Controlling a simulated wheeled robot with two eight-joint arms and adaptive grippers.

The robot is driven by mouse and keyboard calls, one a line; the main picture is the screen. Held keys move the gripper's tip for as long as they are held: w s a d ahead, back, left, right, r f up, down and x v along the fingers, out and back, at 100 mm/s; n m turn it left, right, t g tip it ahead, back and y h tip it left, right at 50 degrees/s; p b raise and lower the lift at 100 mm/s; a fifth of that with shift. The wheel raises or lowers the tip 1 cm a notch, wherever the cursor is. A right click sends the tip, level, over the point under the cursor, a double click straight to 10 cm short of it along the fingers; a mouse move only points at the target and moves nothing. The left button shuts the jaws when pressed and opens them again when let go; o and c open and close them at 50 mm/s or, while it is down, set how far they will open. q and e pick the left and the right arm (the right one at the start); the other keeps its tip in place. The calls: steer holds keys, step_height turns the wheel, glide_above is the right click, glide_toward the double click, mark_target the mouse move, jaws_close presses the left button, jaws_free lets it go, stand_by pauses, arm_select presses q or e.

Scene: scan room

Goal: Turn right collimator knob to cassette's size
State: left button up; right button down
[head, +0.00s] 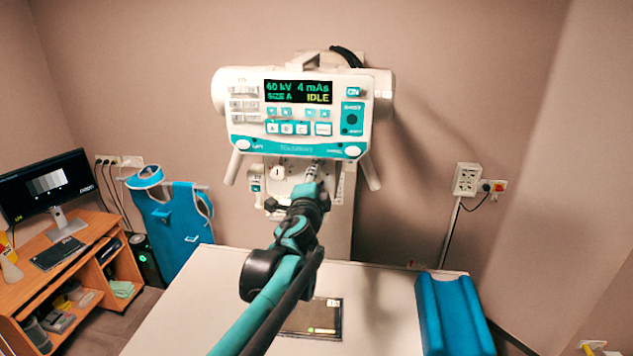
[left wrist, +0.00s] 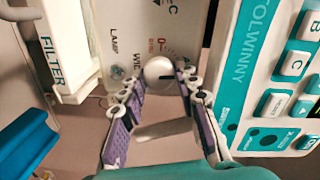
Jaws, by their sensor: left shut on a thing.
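The collimator's front panel (head: 295,172) is under the control console. My left gripper (head: 313,172) reaches the right side of this panel and covers the right knob in the head view. In the left wrist view the white round right knob (left wrist: 157,71) sits between the fingertips of my left gripper (left wrist: 160,82), which is shut on it. Printed scale marks and a letter C are beside the knob; its exact setting is too small to read. A left knob (head: 278,173) shows on the panel. The dark cassette (head: 322,316) lies on the table, partly hidden by my arm. My right gripper is out of view.
The console display (head: 298,92) reads 60 kV, 4 mAs, SIZE A, IDLE. Two handles (head: 368,172) hang beside the collimator. A blue cushion (head: 455,315) lies at the right of the white table (head: 385,300). A desk with a monitor (head: 47,183) stands left.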

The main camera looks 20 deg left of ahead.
arm_select(q)
steer(key=shift+n, duration=1.1)
steer(key=o, duration=1.2)
steer(key=shift+a, duration=0.1)
steer(key=shift+c, duration=0.2)
steer(key=shift+s, duration=0.15)
steer(key=v, duration=1.2)
steer(key=shift+a, duration=0.15)
